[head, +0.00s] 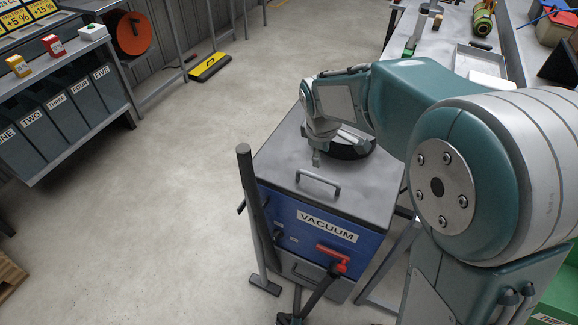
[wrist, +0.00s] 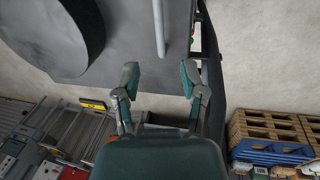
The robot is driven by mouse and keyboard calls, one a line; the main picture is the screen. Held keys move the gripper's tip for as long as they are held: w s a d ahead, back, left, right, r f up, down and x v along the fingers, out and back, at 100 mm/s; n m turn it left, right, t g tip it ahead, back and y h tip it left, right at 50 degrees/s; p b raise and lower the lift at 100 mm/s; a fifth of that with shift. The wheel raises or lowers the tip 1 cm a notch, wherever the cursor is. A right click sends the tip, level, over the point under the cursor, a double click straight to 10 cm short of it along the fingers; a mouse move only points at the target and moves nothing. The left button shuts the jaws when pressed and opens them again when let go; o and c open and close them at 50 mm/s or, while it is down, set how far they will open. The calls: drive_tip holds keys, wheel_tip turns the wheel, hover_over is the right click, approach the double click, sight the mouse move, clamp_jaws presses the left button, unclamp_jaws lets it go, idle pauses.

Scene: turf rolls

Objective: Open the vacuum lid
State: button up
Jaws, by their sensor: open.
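The vacuum (head: 330,228) is a box with a blue front labelled VACUUM and a flat grey lid (head: 274,165). A grey bar handle (head: 318,184) stands on the lid near its front edge. My gripper (head: 317,156) is above the lid, behind the handle in the head view, apart from it. In the wrist view my gripper (wrist: 160,80) is open and empty. The handle (wrist: 159,28) shows there beyond the fingertips, lined up between them. The lid looks closed. A black round part (head: 350,150) on the lid is partly hidden by my wrist.
A dark upright post (head: 255,205) stands close at the vacuum's front left corner. A red latch-like part (head: 336,258) sits on the blue front. A workbench (head: 455,45) is behind on the right, shelves with numbered bins (head: 60,115) at left. The floor between is clear.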

sight(319, 177)
drive_tip(key=x, duration=0.7)
drive_tip(key=a+x, duration=0.1)
drive_tip(key=x, duration=0.2)
drive_tip(key=shift+w+f, duration=0.15)
drive_tip(key=shift+f, duration=0.3)
drive_tip(key=shift+w+d+f, duration=0.1)
drive_tip(key=shift+d, duration=0.7)
drive_tip(key=shift+a, duration=0.1)
drive_tip(key=c, duration=0.6)
drive_tip(key=shift+a, duration=0.15)
clamp_jaws()
drive_tip(key=shift+a, duration=0.15)
